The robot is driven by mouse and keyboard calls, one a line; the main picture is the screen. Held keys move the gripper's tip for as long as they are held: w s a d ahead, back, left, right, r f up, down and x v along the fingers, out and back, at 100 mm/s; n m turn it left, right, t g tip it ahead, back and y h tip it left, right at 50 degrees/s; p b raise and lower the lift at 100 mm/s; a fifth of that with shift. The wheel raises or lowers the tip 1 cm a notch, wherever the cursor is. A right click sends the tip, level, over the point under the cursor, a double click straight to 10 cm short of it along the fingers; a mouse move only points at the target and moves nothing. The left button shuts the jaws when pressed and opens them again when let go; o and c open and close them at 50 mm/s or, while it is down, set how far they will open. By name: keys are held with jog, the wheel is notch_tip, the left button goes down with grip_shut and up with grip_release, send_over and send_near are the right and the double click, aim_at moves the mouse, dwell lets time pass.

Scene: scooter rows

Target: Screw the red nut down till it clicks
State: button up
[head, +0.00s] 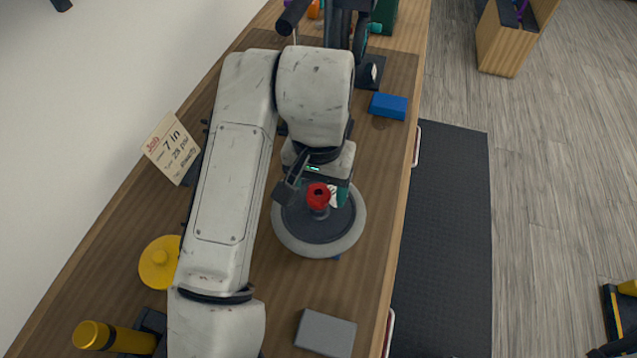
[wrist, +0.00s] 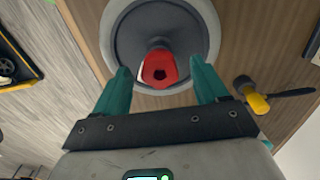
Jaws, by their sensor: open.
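The red nut (head: 318,194) sits at the middle of a grey wheel (head: 347,238) with a dark centre, which lies flat on the wooden bench. In the wrist view the nut (wrist: 159,69) shows a dark hole in its end, and the wheel (wrist: 207,40) lies behind it. My gripper (head: 314,190) is open over the wheel. Its two teal fingers stand apart, one to each side of the nut, with a gap on both sides in the wrist view. How far down the fingers reach along the nut is hard to tell. The stud under the nut is mostly hidden.
A yellow round thing (head: 160,262) and a yellow cylinder (head: 105,337) lie left of my arm. A blue block (head: 388,106) and a grey block (head: 326,333) lie near the right edge. A dark mat (head: 440,240) covers the floor.

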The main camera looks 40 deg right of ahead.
aim_at(319, 196)
jog(key=shift+r, duration=0.15)
notch_tip(319, 196, up, 11)
jog(key=shift+f, duration=0.2)
jog(key=shift+s+f, duration=0.1)
dwell(0.6)
